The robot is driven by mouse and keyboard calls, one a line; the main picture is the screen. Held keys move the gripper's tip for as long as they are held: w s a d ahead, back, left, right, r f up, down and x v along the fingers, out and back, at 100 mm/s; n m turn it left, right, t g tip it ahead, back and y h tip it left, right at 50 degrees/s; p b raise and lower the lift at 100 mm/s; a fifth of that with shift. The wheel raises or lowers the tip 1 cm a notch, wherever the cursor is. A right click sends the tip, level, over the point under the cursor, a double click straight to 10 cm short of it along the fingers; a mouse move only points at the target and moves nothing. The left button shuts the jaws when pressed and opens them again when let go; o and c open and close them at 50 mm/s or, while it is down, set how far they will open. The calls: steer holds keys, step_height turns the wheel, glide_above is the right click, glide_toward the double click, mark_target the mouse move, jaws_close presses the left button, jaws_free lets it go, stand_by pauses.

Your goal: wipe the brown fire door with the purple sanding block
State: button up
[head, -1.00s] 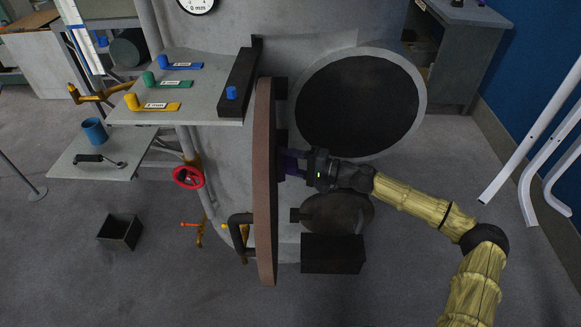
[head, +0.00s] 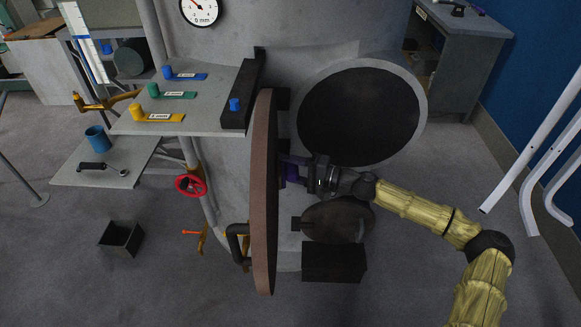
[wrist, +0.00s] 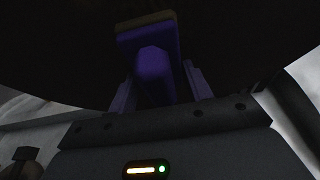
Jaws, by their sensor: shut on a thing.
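The brown fire door (head: 263,200) stands open in the head view, seen nearly edge-on, with its inner face toward my arm. My gripper (head: 297,170) is on the right side of the door, shut on the purple sanding block (head: 290,172). The block is at or very close to the door's dark inner face; I cannot tell if it touches. In the wrist view the purple block (wrist: 152,68) sits between the fingers, its brown pad (wrist: 146,21) facing the dark door surface. The door's face is in deep shadow there.
The round dark boiler opening (head: 360,115) is behind my gripper. A lower round hatch (head: 338,220) and a black box (head: 334,262) lie below my arm. White bent tubes (head: 530,150) stand at right.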

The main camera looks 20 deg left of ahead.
mark_target(290, 177)
steer(key=shift+s+d, duration=0.25)
steer(key=shift+s, duration=0.55)
steer(key=shift+s+d, duration=0.2)
steer(key=shift+s, duration=0.55)
steer(key=shift+s, duration=0.1)
steer(key=shift+s+d+p, duration=0.25)
steer(key=shift+s, duration=0.6)
steer(key=shift+s+d+p, duration=0.2)
steer(key=shift+s, duration=0.6)
steer(key=shift+s+d+p, duration=0.15)
steer(key=shift+s+d, duration=0.1)
steer(key=shift+s, duration=0.65)
steer(key=shift+s+d+p, duration=0.15)
steer(key=shift+s+d, duration=0.05)
steer(key=shift+s, duration=0.65)
steer(key=shift+s+d+p, duration=0.2)
steer(key=shift+s+d, duration=0.05)
steer(key=shift+s, duration=0.65)
steer(key=shift+s+d+p, duration=0.15)
steer(key=shift+s+d, duration=0.1)
steer(key=shift+s, duration=0.6)
steer(key=shift+r, duration=0.15)
